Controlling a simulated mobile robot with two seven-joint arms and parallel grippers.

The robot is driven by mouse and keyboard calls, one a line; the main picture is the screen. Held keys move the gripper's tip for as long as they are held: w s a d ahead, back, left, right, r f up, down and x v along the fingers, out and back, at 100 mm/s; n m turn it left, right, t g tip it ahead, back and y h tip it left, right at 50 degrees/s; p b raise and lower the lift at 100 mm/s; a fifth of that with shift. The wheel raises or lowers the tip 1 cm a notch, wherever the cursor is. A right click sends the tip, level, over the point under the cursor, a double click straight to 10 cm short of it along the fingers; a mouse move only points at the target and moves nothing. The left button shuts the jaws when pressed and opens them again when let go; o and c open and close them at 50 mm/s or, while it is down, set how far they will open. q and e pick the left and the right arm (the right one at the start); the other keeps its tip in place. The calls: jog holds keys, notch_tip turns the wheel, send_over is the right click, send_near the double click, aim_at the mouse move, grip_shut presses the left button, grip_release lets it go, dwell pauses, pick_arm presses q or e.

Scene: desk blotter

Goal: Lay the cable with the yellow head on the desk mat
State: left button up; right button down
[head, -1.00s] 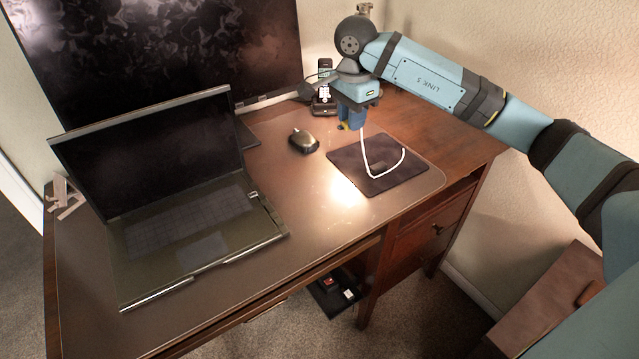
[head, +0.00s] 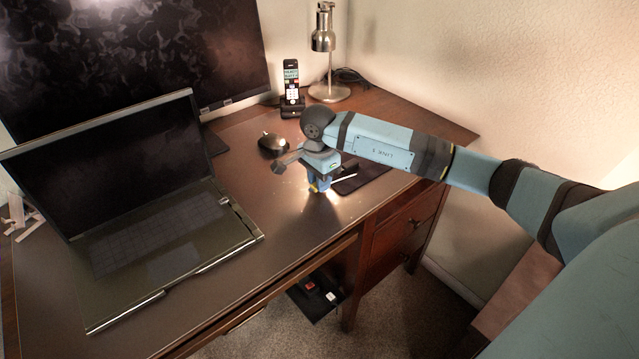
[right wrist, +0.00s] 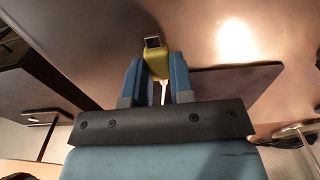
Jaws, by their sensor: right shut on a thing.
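My right gripper (head: 319,187) is low over the desk at the left edge of the dark desk mat (head: 372,172). It is shut on the yellow head (right wrist: 155,62) of the cable, which shows between the two blue fingers in the right wrist view, its metal plug pointing away from the gripper. A short piece of the white cable (head: 344,178) shows beside the gripper, over the mat. The rest of the cable is hidden by my arm and gripper. The mat also shows in the right wrist view (right wrist: 218,88). My left gripper is not in view.
A black mouse (head: 272,145) lies left of the mat. An open laptop (head: 150,235) fills the left of the desk. A phone on a stand (head: 291,88) and a lamp (head: 325,45) stand at the back. The desk's front strip is clear.

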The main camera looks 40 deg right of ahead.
jog(key=shift+f, duration=0.4)
jog(key=shift+f, duration=0.2)
jog(key=c, duration=1)
grip_release()
jog(key=shift+r, duration=0.15)
